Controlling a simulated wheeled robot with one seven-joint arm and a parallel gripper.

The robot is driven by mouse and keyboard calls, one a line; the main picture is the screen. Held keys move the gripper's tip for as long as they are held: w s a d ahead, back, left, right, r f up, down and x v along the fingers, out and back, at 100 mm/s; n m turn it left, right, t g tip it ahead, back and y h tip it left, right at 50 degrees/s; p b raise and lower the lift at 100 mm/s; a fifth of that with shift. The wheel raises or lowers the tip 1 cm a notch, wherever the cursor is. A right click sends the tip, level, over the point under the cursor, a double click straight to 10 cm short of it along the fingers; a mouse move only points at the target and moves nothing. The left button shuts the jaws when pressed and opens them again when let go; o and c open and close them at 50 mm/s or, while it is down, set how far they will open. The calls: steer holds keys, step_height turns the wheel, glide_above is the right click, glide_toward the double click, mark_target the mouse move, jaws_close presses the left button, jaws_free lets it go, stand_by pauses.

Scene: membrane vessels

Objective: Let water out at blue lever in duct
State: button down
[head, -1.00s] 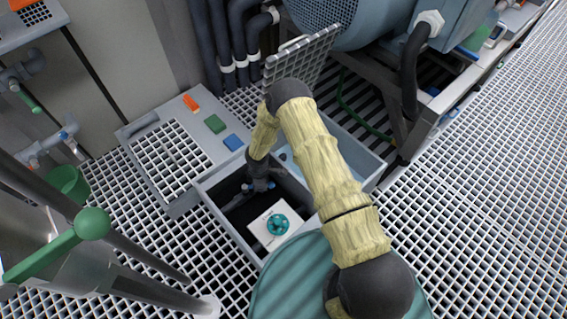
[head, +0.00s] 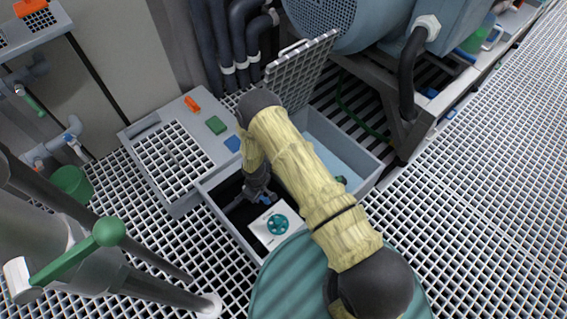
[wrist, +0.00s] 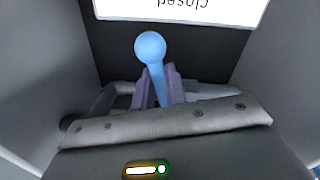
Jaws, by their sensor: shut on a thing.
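The blue lever (wrist: 150,50) has a round ball end and stands between the two fingers of my gripper (wrist: 158,84) in the wrist view. The fingers are shut on its stem, with the ball sticking out past them. In the head view my gripper (head: 264,194) is low inside the open duct (head: 228,229), and a small bit of the blue lever (head: 266,200) shows by its tip. A grey pipe (wrist: 205,90) runs across behind the fingers. A white label (wrist: 190,10) reading "closed", upside down, is beyond the ball. Water flow is not visible.
The raised grating lid (head: 298,72) stands behind. A panel with coloured blocks (head: 216,125) lies left, and a teal drum (head: 290,285) is in front. Duct walls are close on both sides.

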steer(key=shift+a, duration=0.2)
steer(key=shift+s+a+r+m, duration=0.1)
steer(key=shift+s+a+m, duration=0.35)
steer(key=shift+m, duration=0.45)
steer(key=shift+s+a+m+p, duration=0.15)
steer(key=shift+s+m+p, duration=0.05)
steer(key=shift+m, duration=0.35)
steer(key=shift+s+a+m+p, duration=0.15)
steer(key=shift+m+p, duration=0.05)
steer(key=shift+m, duration=0.35)
steer(key=c, duration=1.4)
jaws_free()
steer(key=shift+d, duration=0.1)
